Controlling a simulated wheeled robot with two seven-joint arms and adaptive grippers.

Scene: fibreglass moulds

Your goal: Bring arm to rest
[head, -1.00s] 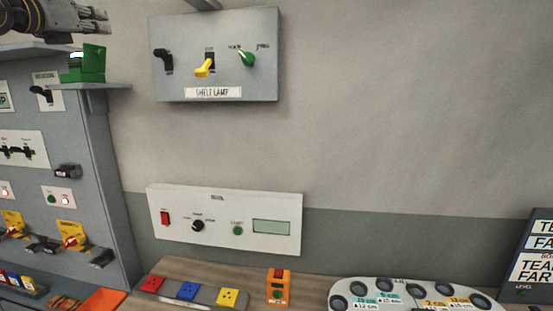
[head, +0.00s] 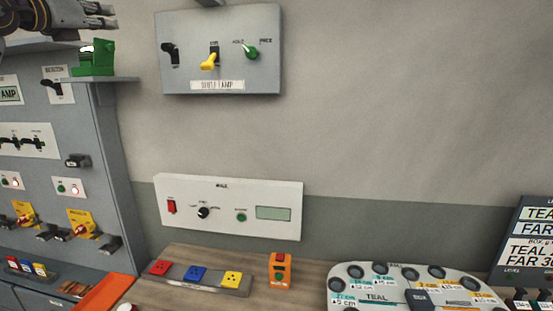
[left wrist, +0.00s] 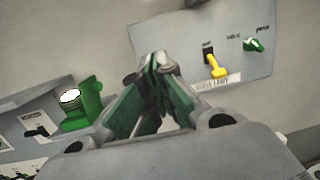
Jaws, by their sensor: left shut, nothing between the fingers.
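My left gripper (head: 98,14) is at the top left of the head view, above a green lamp (head: 97,58) that stands on a small grey shelf. In the left wrist view its fingers (left wrist: 158,62) are closed together with nothing between them. The shelf lamp panel (head: 262,70) is on the wall to its right, with a black switch, a yellow lever (head: 210,61) pointing down and a green knob (head: 251,52). The gripper is apart from the panel and the lamp. My right gripper is not in view.
A grey cabinet (head: 110,150) with switches and yellow-backed handles stands at the left. A white panel (head: 262,190) is on the wall below. The bench holds coloured blocks, an orange box (head: 280,270) and a grey tray (head: 395,272). A dark sign (head: 530,200) stands at right.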

